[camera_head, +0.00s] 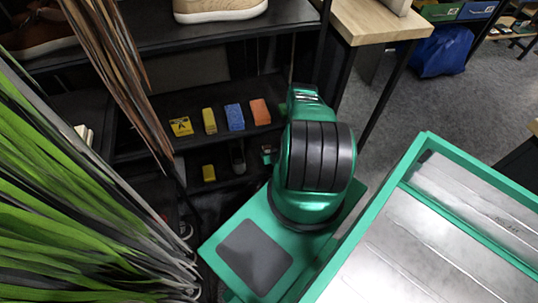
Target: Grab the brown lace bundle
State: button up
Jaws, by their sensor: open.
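The brown lace bundle (112,58) hangs at the upper left as long, thin strands. Its strands narrow downward toward the shelf, and its top is cut off by the picture's edge. A larger green lace bundle (60,190) with grey and white strands hangs left of it and below, close to the camera. My gripper is not in view. Only a rounded green and black part of my arm shows in the middle, to the right of both bundles.
A black shelf rack (215,32) stands behind the laces, with a tan shoe (215,9) on top. Yellow, blue (234,117) and orange (260,112) blocks lie on a lower shelf. A wooden table (375,20) stands at the upper right. Grey floor (420,110) is open at right.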

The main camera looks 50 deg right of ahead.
jog(key=shift+w+d+f, duration=0.1)
jog(key=shift+d+f, duration=0.05)
jog(key=shift+f, duration=0.05)
jog(key=c, duration=1.1)
jog(key=shift+r, duration=0.1)
